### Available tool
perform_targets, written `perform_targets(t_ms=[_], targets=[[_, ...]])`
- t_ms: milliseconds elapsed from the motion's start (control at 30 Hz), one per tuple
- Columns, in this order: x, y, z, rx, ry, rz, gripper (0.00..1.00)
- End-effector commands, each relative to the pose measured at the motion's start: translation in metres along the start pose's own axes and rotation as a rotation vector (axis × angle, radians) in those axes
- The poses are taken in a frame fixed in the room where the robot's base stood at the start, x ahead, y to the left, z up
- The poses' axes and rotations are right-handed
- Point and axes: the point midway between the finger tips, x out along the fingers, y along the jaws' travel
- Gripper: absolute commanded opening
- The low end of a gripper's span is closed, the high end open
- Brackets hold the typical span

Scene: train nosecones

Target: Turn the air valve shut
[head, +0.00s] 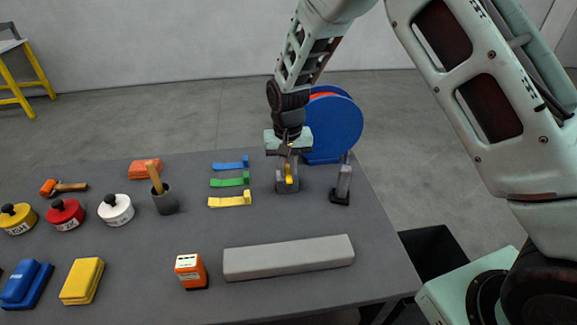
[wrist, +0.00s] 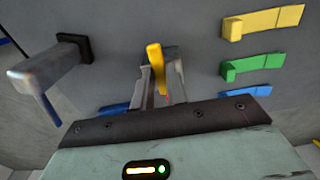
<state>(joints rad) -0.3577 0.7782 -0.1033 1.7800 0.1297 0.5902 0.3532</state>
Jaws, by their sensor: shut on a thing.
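The air valve (head: 287,186) is a small grey block with a yellow lever, standing near the back right of the table in the head view. My gripper (head: 288,164) points down from above onto this valve. The yellow lever (wrist: 155,68) shows between my fingers (wrist: 162,88) in the wrist view. My fingers are shut on the lever. Its upper end sticks out beyond the fingertips. The valve's grey body is mostly hidden by my fingers in the wrist view.
Blue, green and yellow clips (head: 230,181) lie just left of the valve. A grey post on a black foot (head: 342,184) stands to its right, a blue reel (head: 335,130) behind. A long grey bar (head: 288,258) lies in front, with clear table between.

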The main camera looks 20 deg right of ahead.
Motion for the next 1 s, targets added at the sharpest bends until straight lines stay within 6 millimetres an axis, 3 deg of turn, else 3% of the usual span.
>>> perform_targets(t_ms=[367,400,467,800,1000], targets=[[-0.001,0.000,-0.001,0.006,0.001,-0.002,0.00],[-0.001,0.000,-0.001,0.006,0.001,-0.002,0.23],[-0.001,0.000,-0.001,0.006,0.001,-0.002,0.36],[-0.003,0.000,-0.001,0.004,0.002,-0.001,0.36],[-0.030,-0.001,-0.001,0.004,0.005,-0.003,0.36]])
